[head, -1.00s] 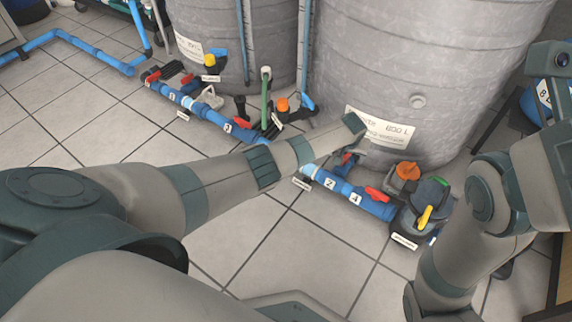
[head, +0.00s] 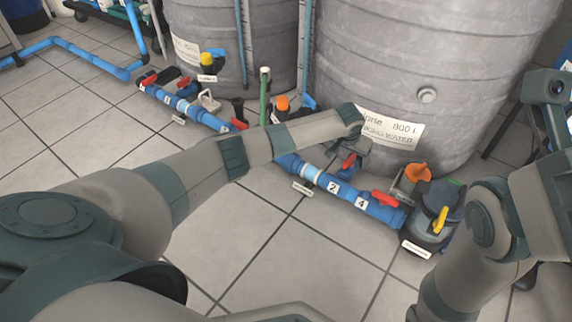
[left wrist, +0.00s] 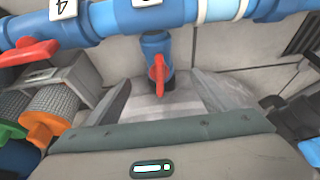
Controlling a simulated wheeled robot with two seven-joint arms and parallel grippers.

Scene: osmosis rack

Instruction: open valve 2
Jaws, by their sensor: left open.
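Valve 2 has a red handle (head: 349,161) on the blue pipe, close to the label marked 2 (head: 334,188). My left gripper (head: 356,150) is at this valve, in front of the large grey tank, and partly hides it. In the left wrist view the red handle (left wrist: 158,75) stands between the two open fingers, near their tips. The handle is roughly in line with the fingers; I cannot tell if they touch it. My right gripper is out of view; only my right arm shows at the right.
Another red-handled valve (head: 384,198) by label 4 is to the right on the same blue pipe (head: 318,177). A pump (head: 433,207) with orange and yellow parts is beyond it. The grey tank (head: 430,60) stands behind. The tiled floor in front is clear.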

